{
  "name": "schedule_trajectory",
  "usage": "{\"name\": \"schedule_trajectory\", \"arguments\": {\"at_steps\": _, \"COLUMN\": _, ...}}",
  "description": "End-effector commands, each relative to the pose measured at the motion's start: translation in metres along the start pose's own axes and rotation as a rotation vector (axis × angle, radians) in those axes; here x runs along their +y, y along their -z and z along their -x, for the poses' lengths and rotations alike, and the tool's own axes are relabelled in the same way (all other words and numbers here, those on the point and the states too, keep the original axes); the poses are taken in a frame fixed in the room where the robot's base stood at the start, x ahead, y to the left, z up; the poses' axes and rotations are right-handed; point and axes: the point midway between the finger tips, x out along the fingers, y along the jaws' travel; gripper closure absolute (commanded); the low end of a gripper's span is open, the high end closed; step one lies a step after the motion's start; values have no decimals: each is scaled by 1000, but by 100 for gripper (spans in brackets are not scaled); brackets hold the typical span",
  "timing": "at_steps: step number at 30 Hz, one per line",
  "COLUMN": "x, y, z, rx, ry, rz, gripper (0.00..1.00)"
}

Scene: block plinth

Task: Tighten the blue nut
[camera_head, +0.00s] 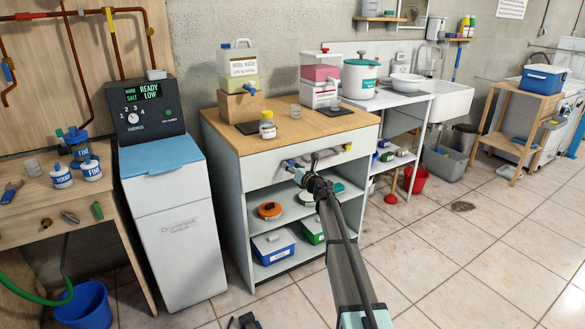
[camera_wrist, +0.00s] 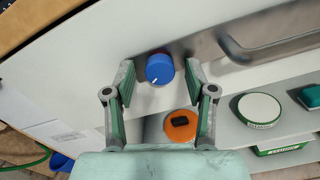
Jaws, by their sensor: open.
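The blue nut appears as a round blue cap with a short white mark (camera_wrist: 160,68) in the wrist view. My gripper (camera_wrist: 161,80) is open, with one finger to the left of the cap and one to the right. Gaps show between both fingers and the cap, and nothing is held. In the head view my gripper (camera_head: 305,172) is at the cabinet front, just under the worktop, close to a small blue fitting (camera_head: 290,164).
A metal bar handle (camera_wrist: 270,45) is right of the cap. An orange round item (camera_wrist: 181,126) and a white-lidded tub (camera_wrist: 259,109) are on the shelf below. The wooden worktop (camera_head: 235,135) holds jugs and a jar. The tiled floor (camera_head: 440,270) at right is mostly clear.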

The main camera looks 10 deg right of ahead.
Motion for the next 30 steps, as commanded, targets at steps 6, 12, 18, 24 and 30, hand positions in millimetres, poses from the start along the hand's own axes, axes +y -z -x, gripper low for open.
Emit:
{"name": "schedule_trajectory", "arguments": {"at_steps": 6, "x": 0, "y": 0, "z": 0, "rx": 0, "ry": 0, "rz": 0, "gripper": 100}}
{"name": "schedule_trajectory", "arguments": {"at_steps": 12, "x": 0, "y": 0, "z": 0, "rx": 0, "ry": 0, "rz": -3, "gripper": 100}}
{"name": "schedule_trajectory", "arguments": {"at_steps": 18, "x": 1, "y": -2, "z": 0, "rx": 0, "ry": 0, "rz": -40, "gripper": 100}}
{"name": "schedule_trajectory", "arguments": {"at_steps": 24, "x": 2, "y": -4, "z": 0, "rx": 0, "ry": 0, "rz": -142, "gripper": 100}}
{"name": "schedule_trajectory", "arguments": {"at_steps": 30, "x": 2, "y": -6, "z": 0, "rx": 1, "ry": 1, "rz": -305, "gripper": 100}}
